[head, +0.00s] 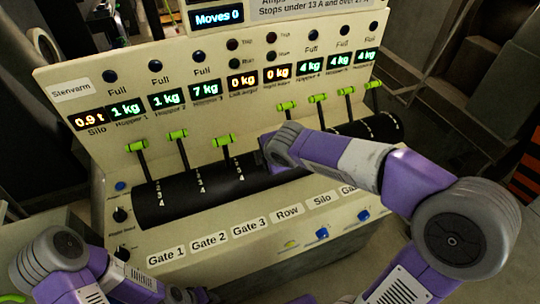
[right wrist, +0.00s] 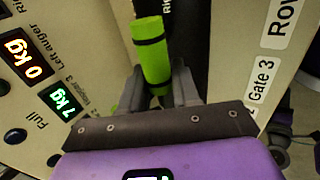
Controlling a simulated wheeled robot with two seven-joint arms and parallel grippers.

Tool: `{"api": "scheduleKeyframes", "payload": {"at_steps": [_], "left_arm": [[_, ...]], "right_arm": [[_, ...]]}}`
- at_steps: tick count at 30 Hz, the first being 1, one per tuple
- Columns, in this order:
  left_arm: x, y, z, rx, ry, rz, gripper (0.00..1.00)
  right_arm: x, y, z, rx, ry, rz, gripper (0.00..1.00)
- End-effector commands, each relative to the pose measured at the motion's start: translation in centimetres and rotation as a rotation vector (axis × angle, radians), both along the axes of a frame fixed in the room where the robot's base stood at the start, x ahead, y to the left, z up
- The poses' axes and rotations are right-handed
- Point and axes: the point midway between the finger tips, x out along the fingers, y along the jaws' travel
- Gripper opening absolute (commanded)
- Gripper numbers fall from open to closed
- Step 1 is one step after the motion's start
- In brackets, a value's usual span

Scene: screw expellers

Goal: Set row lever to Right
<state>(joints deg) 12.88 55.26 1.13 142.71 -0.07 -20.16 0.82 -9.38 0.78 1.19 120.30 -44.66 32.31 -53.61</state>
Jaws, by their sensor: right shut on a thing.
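The row lever's green handle (right wrist: 152,50) is between the fingers of my right gripper (right wrist: 170,92) in the right wrist view. The fingers are shut on it. In the head view my right gripper (head: 266,150) reaches in from the right at the lever row, above the Row label (head: 287,212), and hides this lever. The Row label (right wrist: 286,22) also shows in the right wrist view.
Other green-handled levers stand on both sides: the gate 3 lever (head: 222,142) close on the left, the silo lever (head: 288,106) close on the right. Blue knobs (head: 322,233) sit along the front edge.

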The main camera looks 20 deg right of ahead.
Motion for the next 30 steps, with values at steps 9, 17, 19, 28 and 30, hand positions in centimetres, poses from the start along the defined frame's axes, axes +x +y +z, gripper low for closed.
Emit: {"api": "scheduleKeyframes", "payload": {"at_steps": [9,17,19,28,30], "left_arm": [[0.01,0.00,-0.52,0.000,0.000,0.000,0.43],[0.00,0.00,-0.51,0.000,0.000,0.000,0.43],[0.00,0.00,-0.51,0.000,0.000,0.000,0.43],[0.00,0.00,-0.51,0.000,0.000,0.000,0.43],[0.00,0.00,-0.47,0.000,0.000,0.000,0.43]], "right_arm": [[-0.52,0.20,-0.46,-0.001,0.009,0.003,0.00],[-0.60,0.18,-0.59,-0.001,0.013,0.003,0.00],[-0.60,0.17,-0.62,-0.002,0.014,0.002,0.37],[-0.48,0.17,-0.42,-0.001,0.008,0.003,0.49],[-0.51,0.17,-0.28,-0.001,0.006,0.003,0.49]]}}
